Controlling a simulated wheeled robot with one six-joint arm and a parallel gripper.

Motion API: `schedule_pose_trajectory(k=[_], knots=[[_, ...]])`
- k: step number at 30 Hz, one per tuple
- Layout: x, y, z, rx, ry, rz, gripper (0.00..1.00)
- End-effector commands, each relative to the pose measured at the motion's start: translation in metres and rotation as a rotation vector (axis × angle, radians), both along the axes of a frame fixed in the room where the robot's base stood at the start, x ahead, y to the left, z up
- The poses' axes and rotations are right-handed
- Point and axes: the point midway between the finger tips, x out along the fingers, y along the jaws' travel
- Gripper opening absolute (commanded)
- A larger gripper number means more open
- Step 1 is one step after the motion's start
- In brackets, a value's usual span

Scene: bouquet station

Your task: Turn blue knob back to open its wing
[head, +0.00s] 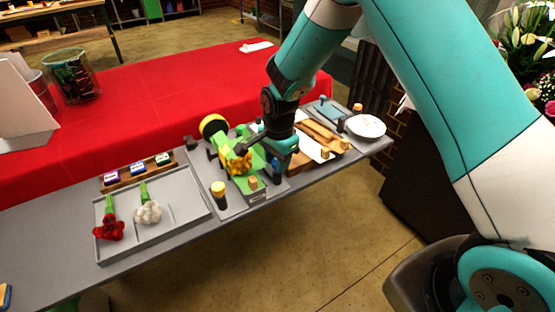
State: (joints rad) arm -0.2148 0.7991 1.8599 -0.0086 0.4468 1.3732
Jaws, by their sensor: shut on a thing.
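The blue knob (276,170) shows as a small blue patch at the right side of the green bouquet fixture (257,193). My gripper (283,157) comes down from above at the fixture's right side and is shut on the blue knob; the arm's dark end covers much of the grip. The fixture holds green stems with a yellow bloom (238,163). A round yellow piece (212,125) stands at its back left. The wing that the knob works cannot be told apart from the other green parts.
A grey tray (178,229) at left holds a red flower (109,228) and a white flower (148,212). A yellow-topped dark post (218,194) stands beside the fixture. Wooden boards (322,137) and a white plate (365,126) lie at right. A red-covered table (150,103) is behind.

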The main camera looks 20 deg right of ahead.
Motion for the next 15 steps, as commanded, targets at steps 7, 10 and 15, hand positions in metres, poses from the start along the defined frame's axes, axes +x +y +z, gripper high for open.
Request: schedule_pose_trajectory(k=[7,10,15], knots=[[0.0013,0.0,0.0012,0.0,-0.004,-0.067,0.1],[0.0013,0.0,0.0013,0.0,-0.004,-0.078,0.1],[0.0013,0.0,0.0013,0.0,-0.004,-0.082,0.1]])
